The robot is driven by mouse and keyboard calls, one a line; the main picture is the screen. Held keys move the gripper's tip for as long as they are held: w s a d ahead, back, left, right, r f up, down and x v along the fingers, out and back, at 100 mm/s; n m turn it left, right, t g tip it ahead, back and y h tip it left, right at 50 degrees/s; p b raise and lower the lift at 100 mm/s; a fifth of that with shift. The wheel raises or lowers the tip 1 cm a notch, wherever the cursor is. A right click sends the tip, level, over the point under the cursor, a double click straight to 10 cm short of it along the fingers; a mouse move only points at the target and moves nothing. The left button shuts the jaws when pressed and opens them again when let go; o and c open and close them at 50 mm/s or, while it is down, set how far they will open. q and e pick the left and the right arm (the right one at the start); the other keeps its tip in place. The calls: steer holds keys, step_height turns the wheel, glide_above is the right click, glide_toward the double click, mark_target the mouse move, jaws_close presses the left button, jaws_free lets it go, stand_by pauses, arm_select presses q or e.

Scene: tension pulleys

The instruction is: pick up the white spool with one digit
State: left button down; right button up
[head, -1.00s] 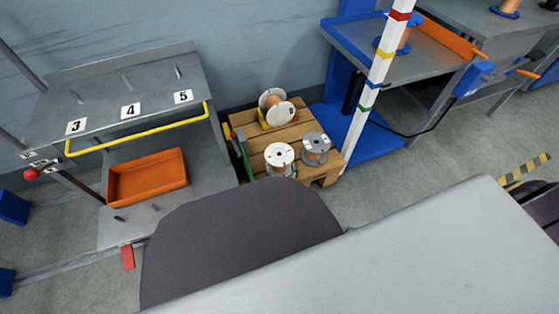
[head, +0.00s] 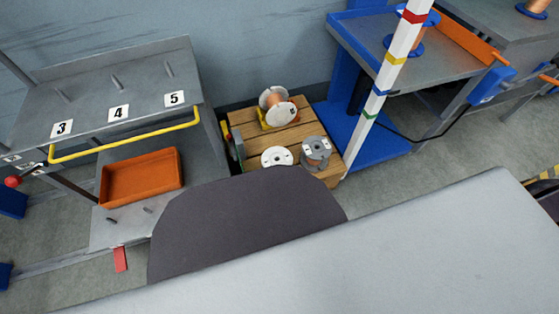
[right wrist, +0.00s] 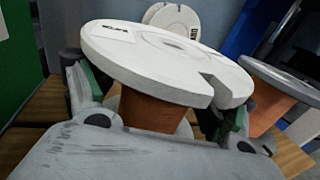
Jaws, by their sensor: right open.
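A white spool (head: 277,157) with an orange winding stands at the front of the wooden pallet, its lower part hidden behind my own dark body part. Another white spool (head: 279,109) with an orange winding lies tipped on a yellow holder behind it, a small dark mark on its face. In the right wrist view the near white spool (right wrist: 170,60) fills the middle, with a label I cannot read. My right gripper (right wrist: 155,112) is open, its fingers on either side of this spool's orange winding, below the top flange. Contact is unclear. My left gripper is not in view.
A grey spool (head: 316,150) stands right of the front white spool on the pallet (head: 243,122). A numbered shelf (head: 90,85) with an orange bin (head: 142,177) stands left. A striped post (head: 392,75) and a blue-framed table (head: 425,55) stand right.

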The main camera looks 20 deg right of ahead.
steer(key=shift+w, duration=0.1)
steer(key=shift+r, duration=0.1)
steer(key=c, duration=1.5)
